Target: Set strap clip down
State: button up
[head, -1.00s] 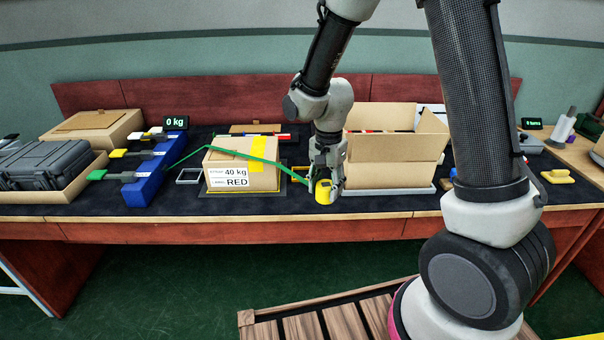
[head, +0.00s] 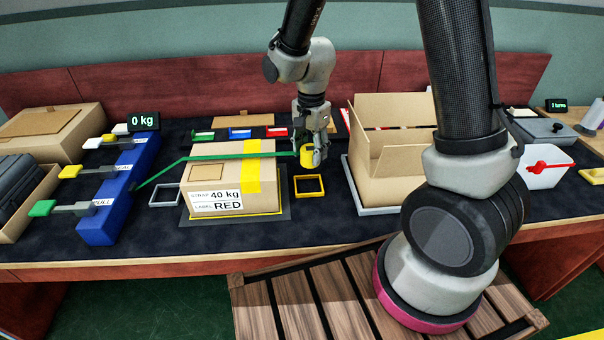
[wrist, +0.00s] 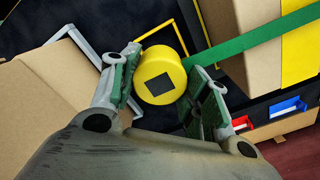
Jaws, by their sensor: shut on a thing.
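The strap clip (head: 308,157) is a yellow cylinder with a dark square on its end. It shows large in the wrist view (wrist: 160,68). My gripper (head: 312,150) is shut on the clip, holding it above the table beside the taped box's right side. A green strap (head: 220,156) runs from the blue unit (head: 122,194) across the top of the labelled carton (head: 212,181) to the clip. A yellow square frame (head: 309,194) lies on the table below and in front of the clip. In the wrist view, the two fingers (wrist: 160,88) flank the clip.
An open carton (head: 400,170) stands on a grey tray just right of my gripper. A grey square frame (head: 164,204) lies left of the labelled carton. Small green, blue and red holders (head: 240,133) sit behind it. The dark tabletop in front of the yellow frame is clear.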

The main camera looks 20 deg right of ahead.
aim_at(309, 161)
jog(key=f, duration=0.5)
jog(key=shift+w, duration=0.4)
jog(key=shift+f, duration=2.5)
jog(key=shift+f, duration=0.1)
jog(key=o, duration=1.1)
